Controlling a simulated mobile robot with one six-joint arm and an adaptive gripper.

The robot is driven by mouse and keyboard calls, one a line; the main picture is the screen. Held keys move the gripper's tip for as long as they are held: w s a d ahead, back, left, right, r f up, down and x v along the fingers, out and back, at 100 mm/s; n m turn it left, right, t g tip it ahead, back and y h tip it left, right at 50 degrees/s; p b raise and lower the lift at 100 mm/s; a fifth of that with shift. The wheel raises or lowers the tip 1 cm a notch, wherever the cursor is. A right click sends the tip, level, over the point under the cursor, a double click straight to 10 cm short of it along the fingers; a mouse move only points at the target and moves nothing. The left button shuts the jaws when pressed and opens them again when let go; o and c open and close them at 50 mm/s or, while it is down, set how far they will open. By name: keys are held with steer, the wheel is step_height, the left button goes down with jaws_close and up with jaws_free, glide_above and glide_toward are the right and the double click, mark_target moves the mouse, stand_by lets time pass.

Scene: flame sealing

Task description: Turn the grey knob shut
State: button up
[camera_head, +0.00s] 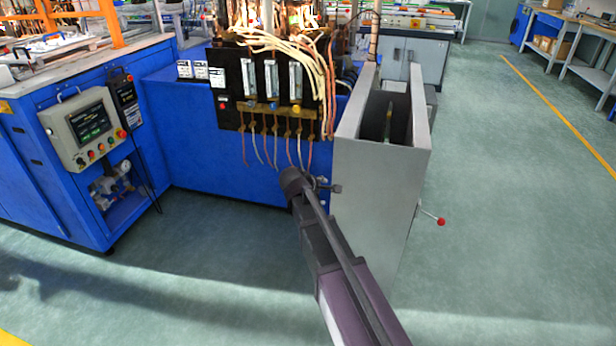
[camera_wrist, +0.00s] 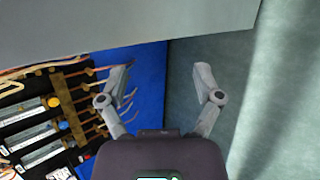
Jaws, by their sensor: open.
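I cannot make out a knob that is clearly grey in either view. The dark flowmeter panel (camera_head: 232,92) on the blue cabinet carries small coloured knobs, among them a yellow knob (camera_head: 296,109) and a blue knob (camera_head: 274,106). In the wrist view the yellow knob (camera_wrist: 54,102) and blue knob (camera_wrist: 64,126) lie to the left of my gripper. My gripper (camera_head: 332,184) is in front of the blue cabinet, below and right of the panel, beside the grey box. In the wrist view my gripper (camera_wrist: 162,72) has its fingers spread, with nothing between them.
The tall grey box (camera_head: 375,200) stands close to my gripper, with a red-balled lever (camera_head: 440,221) low on its right. Thin hoses (camera_head: 290,147) hang below the panel. A control box (camera_head: 85,130) is at the left. The floor (camera_head: 190,250) in front is clear.

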steer(key=s+d+f+m+g+y, duration=0.1)
steer(key=s+m, duration=0.3)
steer(key=s, duration=0.4)
steer(key=s+d+f+m+g+y, duration=0.2)
steer(key=s+m, duration=0.3)
steer(key=s, duration=0.3)
steer(key=s+d+f+m+g+y, duration=0.2)
steer(key=s+f+m+g+y, duration=0.1)
steer(key=s, duration=0.6)
steer(key=shift+d+m+g+y, duration=0.25)
steer(key=shift+m+g+y, duration=0.15)
steer(key=shift+m, duration=0.4)
steer(key=shift+c, duration=0.2)
steer(key=c, duration=0.3)
steer(key=shift+s, duration=0.2)
